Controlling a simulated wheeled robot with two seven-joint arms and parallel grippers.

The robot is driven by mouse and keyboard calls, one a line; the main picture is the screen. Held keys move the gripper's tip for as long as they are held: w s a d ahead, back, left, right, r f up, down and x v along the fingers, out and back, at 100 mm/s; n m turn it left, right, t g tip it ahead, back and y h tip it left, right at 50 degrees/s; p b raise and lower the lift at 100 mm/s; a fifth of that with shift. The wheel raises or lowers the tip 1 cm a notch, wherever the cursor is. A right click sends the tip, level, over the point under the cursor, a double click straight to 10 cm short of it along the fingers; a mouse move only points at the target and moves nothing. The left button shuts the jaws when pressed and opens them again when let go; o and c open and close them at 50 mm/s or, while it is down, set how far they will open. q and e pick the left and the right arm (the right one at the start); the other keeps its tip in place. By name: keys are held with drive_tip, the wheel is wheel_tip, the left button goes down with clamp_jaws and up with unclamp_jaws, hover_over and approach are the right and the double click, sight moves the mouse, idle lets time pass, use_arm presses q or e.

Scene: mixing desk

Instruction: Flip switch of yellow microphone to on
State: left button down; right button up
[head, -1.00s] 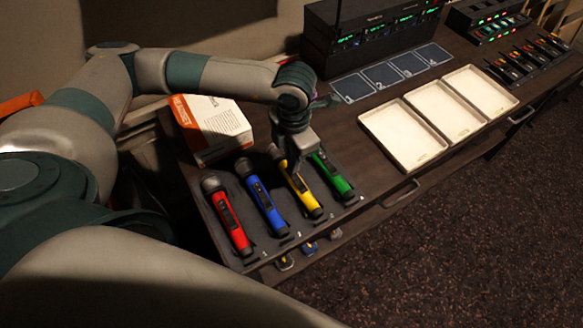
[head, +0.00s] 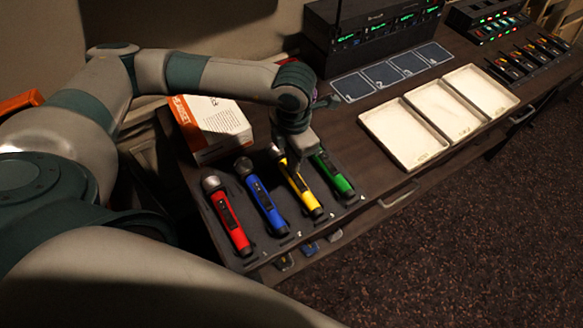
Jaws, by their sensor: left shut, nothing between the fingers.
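The yellow microphone (head: 305,194) lies in a dark tray (head: 276,243) on the desk, between the blue and green microphones. A dark switch panel shows on its upper side, partly hidden by my gripper. My left gripper (head: 297,168) points down over the upper part of the yellow microphone, with its fingertips at or just above the switch panel. It is shut and holds nothing. I cannot tell whether the fingertips touch the switch, or which way the switch is set. My right gripper is not in view.
The red (head: 229,222), blue (head: 263,201) and green (head: 334,177) microphones lie close beside the yellow one. An orange and white box (head: 211,128) stands behind them. Cream trays (head: 403,133) are to the right, below a receiver rack (head: 375,38).

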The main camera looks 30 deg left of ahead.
use_arm(q)
drive_tip(key=shift+f+b, duration=0.45)
idle(0.3)
drive_tip(key=shift+r, duration=0.1)
drive_tip(key=shift+r+p, duration=0.3)
drive_tip(key=shift+r, duration=0.15)
drive_tip(key=shift+r+p, duration=1.15)
drive_tip(key=shift+r, duration=1.8)
